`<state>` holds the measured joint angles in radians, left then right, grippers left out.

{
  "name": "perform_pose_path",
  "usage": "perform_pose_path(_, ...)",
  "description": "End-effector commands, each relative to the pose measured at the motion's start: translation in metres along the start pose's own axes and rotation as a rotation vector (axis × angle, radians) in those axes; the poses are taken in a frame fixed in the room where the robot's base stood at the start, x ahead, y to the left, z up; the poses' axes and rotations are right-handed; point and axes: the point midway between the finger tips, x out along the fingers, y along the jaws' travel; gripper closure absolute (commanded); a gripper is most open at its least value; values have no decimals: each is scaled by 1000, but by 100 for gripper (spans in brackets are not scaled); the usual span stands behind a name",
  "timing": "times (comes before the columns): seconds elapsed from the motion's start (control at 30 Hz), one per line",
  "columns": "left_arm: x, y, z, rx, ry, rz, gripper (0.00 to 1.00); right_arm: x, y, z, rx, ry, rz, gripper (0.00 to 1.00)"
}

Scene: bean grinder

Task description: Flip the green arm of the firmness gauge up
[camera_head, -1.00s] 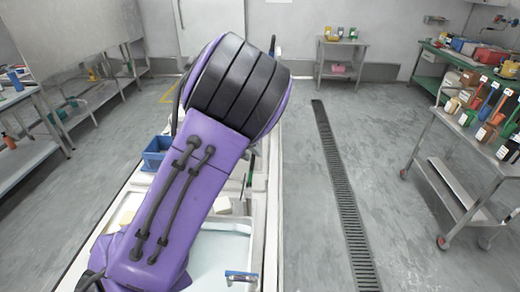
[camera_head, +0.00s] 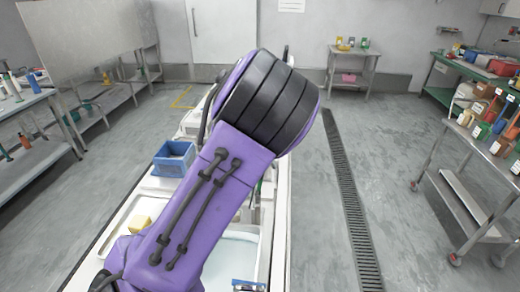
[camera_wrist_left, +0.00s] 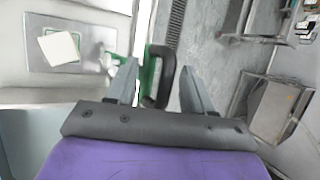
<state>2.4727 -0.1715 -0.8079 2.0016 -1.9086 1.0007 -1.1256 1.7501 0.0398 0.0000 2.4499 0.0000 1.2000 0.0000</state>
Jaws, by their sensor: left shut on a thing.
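The firmness gauge's green arm (camera_wrist_left: 148,76) shows in the left wrist view as an upright green bar with a curved black handle (camera_wrist_left: 168,72) beside it. My left gripper (camera_wrist_left: 160,68) has one finger on each side of this part and is shut on it. The grey plate of the gauge (camera_wrist_left: 82,37) with a pale square block (camera_wrist_left: 59,48) on it lies to the left of the fingers. In the head view my purple left arm hides the gripper and most of the gauge. My right gripper is in neither view.
A blue bin (camera_head: 163,162) and a yellowish block (camera_head: 139,223) are on the white bench left of my arm. Beyond the bench, the floor with a drain grate (camera_head: 352,205) is clear up to a metal cart (camera_head: 470,205) at the right.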

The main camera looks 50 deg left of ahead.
Motion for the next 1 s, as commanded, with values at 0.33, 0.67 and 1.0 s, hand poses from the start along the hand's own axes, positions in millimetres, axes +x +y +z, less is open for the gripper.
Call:
perform_pose_path(0.33, -1, -7, 4, 3, -8, -15, 60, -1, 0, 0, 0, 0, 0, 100)
perform_pose_path(0.67, -3, -8, 5, 4, -10, -17, 60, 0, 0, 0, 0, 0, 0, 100)
perform_pose_path(1.0, -72, 0, 4, 1, -15, -14, 60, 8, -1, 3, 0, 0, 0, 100)
